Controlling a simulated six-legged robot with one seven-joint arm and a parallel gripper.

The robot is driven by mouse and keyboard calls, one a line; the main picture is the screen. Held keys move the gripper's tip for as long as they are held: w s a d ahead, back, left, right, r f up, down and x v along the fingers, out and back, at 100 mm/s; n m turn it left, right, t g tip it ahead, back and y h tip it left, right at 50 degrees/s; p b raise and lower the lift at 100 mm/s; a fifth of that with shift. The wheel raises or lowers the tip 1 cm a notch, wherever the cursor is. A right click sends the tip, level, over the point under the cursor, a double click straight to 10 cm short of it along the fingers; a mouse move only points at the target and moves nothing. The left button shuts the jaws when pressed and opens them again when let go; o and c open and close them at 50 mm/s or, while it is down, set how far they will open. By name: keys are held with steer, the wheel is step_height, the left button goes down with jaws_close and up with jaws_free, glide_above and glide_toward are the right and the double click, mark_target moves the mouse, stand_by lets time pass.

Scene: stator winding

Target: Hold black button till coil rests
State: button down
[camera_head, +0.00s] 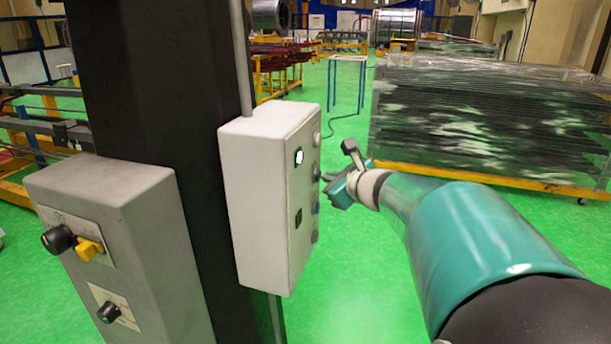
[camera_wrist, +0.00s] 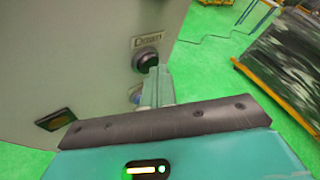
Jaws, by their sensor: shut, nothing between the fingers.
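The black button (camera_wrist: 147,60) sits under a "Down" label (camera_wrist: 148,41) on the grey control box (camera_head: 262,200). In the head view, the black button (camera_head: 317,173) shows on the box's narrow right face. My gripper (camera_head: 327,178) is shut and empty, with its tips at that face. In the wrist view, the tips of my gripper (camera_wrist: 156,72) overlap the lower right edge of the black button. I cannot tell whether they press it. A silver wound coil (camera_head: 397,24) stands far back, and a darker one (camera_head: 268,13) is left of it.
A blue button (camera_wrist: 135,92) lies just below the black one, partly hidden by my gripper. A wrapped stack (camera_head: 480,120) stands right.

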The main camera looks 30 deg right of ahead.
steer(key=shift+s+d, duration=0.35)
steer(key=shift+s, duration=0.1)
steer(key=shift+s+d, duration=0.1)
steer(key=s+d, duration=0.1)
steer(key=s, duration=0.1)
steer(key=s+d, duration=0.1)
steer(key=d, duration=0.1)
steer(key=shift+s, duration=0.4)
steer(key=shift+s, duration=0.1)
stand_by(0.9)
